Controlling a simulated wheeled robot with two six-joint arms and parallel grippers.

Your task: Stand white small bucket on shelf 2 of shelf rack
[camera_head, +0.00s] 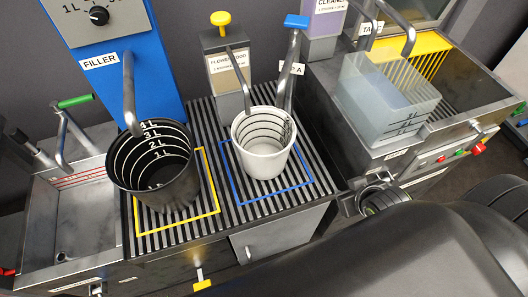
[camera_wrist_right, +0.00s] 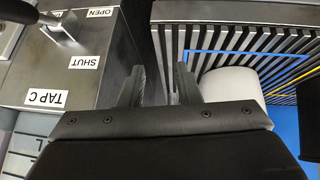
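The white small bucket (camera_head: 264,148) stands upright inside the blue square outline on the slatted counter, with dark level lines inside. It seems empty apart from a pale bottom. Part of its white side (camera_wrist_right: 234,84) shows in the right wrist view, to the right of the fingers. My right gripper (camera_head: 357,202) is at the counter's front right corner, right of the bucket and apart from it. Its fingers (camera_wrist_right: 160,86) are spread with nothing between them. My left gripper is not in view. No shelf rack can be made out.
A black bucket (camera_head: 150,172) stands in the yellow outline (camera_head: 210,190). Spouts hang behind and above both buckets. A clear square container (camera_head: 385,100) sits on the right sink unit (camera_head: 450,120). A metal sink (camera_head: 75,215) is at left.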

